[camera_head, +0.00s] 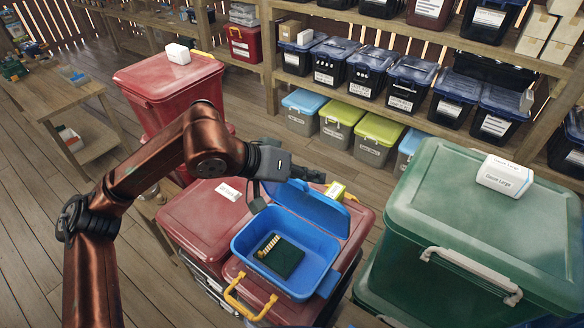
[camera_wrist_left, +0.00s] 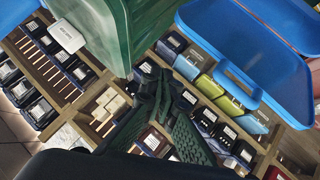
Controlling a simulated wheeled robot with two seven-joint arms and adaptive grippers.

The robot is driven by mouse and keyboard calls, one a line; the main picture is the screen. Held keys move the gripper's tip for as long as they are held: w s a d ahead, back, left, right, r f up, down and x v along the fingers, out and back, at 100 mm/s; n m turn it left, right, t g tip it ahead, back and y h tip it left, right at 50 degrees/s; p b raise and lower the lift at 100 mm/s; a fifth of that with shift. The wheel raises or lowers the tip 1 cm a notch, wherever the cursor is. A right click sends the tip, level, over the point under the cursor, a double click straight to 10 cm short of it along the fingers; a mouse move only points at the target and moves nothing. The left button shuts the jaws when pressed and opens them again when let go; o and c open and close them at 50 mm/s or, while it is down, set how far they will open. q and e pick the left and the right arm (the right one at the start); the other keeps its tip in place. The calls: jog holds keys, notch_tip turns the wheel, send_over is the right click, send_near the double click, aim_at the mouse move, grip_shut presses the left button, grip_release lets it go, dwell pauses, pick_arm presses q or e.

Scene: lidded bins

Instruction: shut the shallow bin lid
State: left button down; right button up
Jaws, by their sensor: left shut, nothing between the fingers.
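My left gripper (camera_head: 318,176) is shut and empty, behind and above the lid's upper edge, pointing right. Its dark fingers (camera_wrist_left: 152,82) are together in the left wrist view, apart from the lid there. Whether it touches the lid elsewhere I cannot tell. My right gripper is not in view.
A dark green piece (camera_head: 281,258) and a pale ridged piece (camera_head: 268,246) lie inside the blue bin. A large green bin (camera_head: 470,235) stands close on the right, a red bin (camera_head: 165,85) at the back left. Shelves of lidded bins line the back.

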pick_arm(q)
jog(key=w+a+r+m+t+y, duration=0.25)
jog(key=w+a+y, duration=0.2)
jog(key=a, duration=0.25)
jog(key=shift+n+t, duration=0.25)
jog(key=w+f+p, duration=0.1)
jog(key=f, duration=0.1)
jog(key=w+d+f+p, duration=0.1)
jog(key=f+p, duration=0.1)
jog(key=f, duration=0.1)
jog(key=w+d+f+p, duration=0.1)
jog(key=f, duration=0.1)
jog(key=shift+w+f+p, duration=0.25)
jog(key=shift+w+p, duration=0.05)
jog(key=shift+w, duration=0.1)
jog(key=shift+s+a+f, duration=0.15)
jog(key=shift+s+a, duration=0.05)
jog(key=shift+s, duration=0.1)
jog(key=shift+d+f, duration=0.1)
jog(key=shift+w, duration=0.1)
